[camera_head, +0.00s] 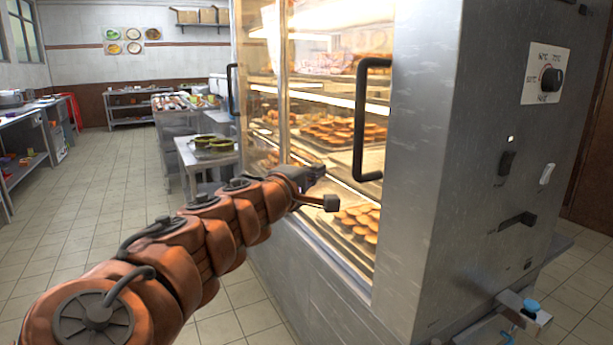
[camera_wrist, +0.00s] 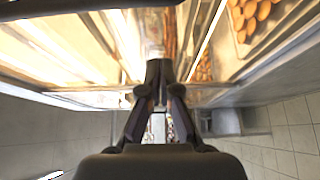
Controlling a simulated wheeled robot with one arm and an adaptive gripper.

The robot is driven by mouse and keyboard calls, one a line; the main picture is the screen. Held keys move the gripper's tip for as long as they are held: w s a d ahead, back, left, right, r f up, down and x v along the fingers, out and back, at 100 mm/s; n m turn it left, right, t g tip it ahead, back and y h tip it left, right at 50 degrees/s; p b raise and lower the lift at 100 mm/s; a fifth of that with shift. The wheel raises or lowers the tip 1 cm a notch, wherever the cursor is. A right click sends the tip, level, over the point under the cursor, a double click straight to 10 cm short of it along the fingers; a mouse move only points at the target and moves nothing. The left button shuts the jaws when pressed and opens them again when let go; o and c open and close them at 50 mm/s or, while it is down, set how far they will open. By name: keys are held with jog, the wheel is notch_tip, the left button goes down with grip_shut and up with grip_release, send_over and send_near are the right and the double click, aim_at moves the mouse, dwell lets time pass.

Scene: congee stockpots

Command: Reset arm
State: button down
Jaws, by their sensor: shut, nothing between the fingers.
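My arm reaches from the lower left of the head view toward the front of a glass-fronted display cabinet. My gripper (camera_head: 328,188) is at the cabinet's glass front, below and left of the black door handle (camera_head: 368,120). In the wrist view my gripper (camera_wrist: 160,72) shows with its fingers brought together and nothing between them. Whether it touches the glass I cannot tell.
The steel cabinet (camera_head: 440,150) holds trays of baked goods (camera_head: 345,132) and has a dial (camera_head: 551,79) on its side. A steel table (camera_head: 190,150) with green bowls stands behind my arm. Tiled floor (camera_head: 90,200) is clear at left.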

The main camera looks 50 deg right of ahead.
jog(key=shift+s+a, duration=0.2)
jog(key=shift+a, duration=1.5)
